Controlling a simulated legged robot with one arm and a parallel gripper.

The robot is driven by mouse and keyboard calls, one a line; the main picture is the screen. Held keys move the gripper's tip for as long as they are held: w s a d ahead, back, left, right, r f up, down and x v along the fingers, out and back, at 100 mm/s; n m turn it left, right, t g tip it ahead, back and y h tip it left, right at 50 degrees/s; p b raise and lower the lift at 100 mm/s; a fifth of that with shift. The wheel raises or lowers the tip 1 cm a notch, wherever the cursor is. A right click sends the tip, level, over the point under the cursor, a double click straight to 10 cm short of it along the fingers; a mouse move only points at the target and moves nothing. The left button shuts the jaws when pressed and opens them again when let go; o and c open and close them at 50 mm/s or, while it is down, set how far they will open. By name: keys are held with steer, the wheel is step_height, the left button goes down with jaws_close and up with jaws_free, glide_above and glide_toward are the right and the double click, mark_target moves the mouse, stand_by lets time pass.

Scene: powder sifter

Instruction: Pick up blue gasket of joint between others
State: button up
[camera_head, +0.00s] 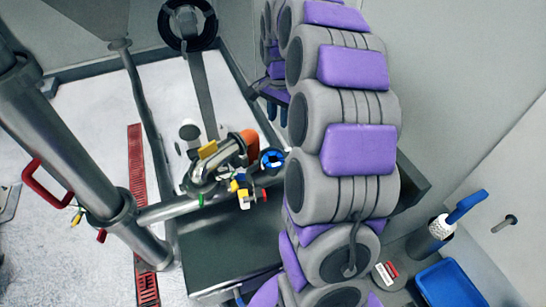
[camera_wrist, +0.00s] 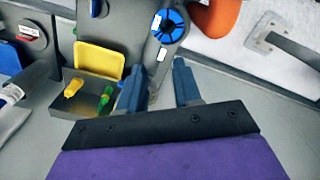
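The blue gasket (camera_head: 272,160) is a blue ring with a dark centre beside the metal pipe joint (camera_head: 215,160), partly behind my arm's edge. In the wrist view, a blue ring that looks like the same gasket (camera_wrist: 160,24) sits on a grey part at the top, beyond my fingertips. My gripper (camera_wrist: 160,68) shows there as two blue fingers, spread apart with nothing held between them. They are apart from the ring in the picture; the exact gap is hard to tell. In the head view, my gripper (camera_head: 277,112) shows as small blue fingers above the gasket.
An orange part (camera_head: 250,142) and a yellow plate (camera_head: 207,149) are close to the gasket. Small yellow and green handles (camera_wrist: 104,98) lie left of my fingers in the wrist view. A dark table (camera_head: 232,250) is below the joint. A blue bin (camera_head: 448,284) stands at right.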

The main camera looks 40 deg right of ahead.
steer(key=m, duration=0.1)
glide_above(278, 163)
steer(key=f, duration=0.6)
steer(key=f+b, duration=0.1)
steer(key=f, duration=0.5)
steer(key=shift+w+d+f, duration=0.15)
steer(key=shift+w+f, duration=0.05)
steer(key=shift+f, duration=0.2)
steer(key=shift+s+f, duration=0.15)
steer(key=shift+f, duration=2.55)
steer(key=shift+c, duration=0.2)
steer(key=shift+r, duration=0.1)
jaws_close()
